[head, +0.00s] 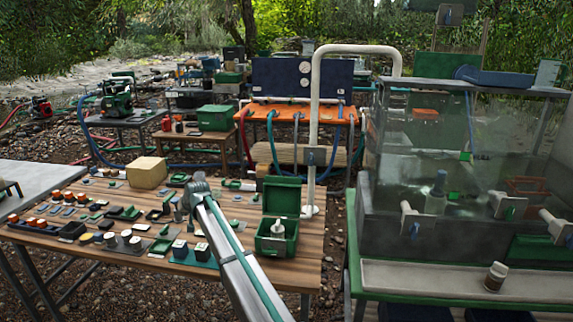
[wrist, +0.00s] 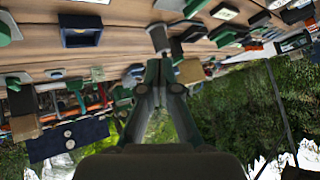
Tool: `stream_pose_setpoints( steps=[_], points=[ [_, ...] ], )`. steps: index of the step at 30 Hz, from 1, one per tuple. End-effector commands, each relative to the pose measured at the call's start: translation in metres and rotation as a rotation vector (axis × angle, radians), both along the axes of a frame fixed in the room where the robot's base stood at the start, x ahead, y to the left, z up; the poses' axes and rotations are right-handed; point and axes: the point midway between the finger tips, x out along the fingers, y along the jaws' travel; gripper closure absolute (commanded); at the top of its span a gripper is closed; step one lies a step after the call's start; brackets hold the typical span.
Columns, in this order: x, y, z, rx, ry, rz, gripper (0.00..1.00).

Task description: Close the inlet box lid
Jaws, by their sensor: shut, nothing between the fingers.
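A small green box (head: 277,243) stands on the right part of the wooden table in the head view, and I take it for the inlet box. Its green lid (head: 282,196) is raised upright at the back, so the box is open. A white fitting (head: 278,229) shows inside it. My gripper (wrist: 159,70) is shut and empty in the wrist view, its two fingers together. In the head view my arm's end is over the table, left of the box and apart from it; the fingers are hard to make out there. I cannot surely pick out the box in the wrist view.
The wooden table (head: 110,255) is crowded with small parts and a cardboard box (head: 147,172). A white pipe (head: 314,130) rises just behind and right of the green box. A glass-sided tank (head: 465,150) stands at right. The wrist view is upside down.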

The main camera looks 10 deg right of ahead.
Motion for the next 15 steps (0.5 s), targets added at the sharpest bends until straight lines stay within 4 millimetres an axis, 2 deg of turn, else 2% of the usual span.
stream_pose_setpoints(
  steps=[1, 5, 6, 8, 12, 15],
  points=[
    [0.027, -0.035, 0.031, -0.025, 0.042, -0.044, 1.0],
    [0.063, -0.121, 0.069, -0.088, 0.163, -0.152, 1.0],
    [0.072, -0.149, 0.082, -0.105, 0.2, -0.187, 1.0],
    [0.083, -0.192, 0.102, -0.132, 0.258, -0.244, 1.0],
    [0.1, -0.292, 0.151, -0.184, 0.394, -0.379, 1.0],
    [0.099, -0.346, 0.177, -0.209, 0.493, -0.449, 1.0]
  ],
)
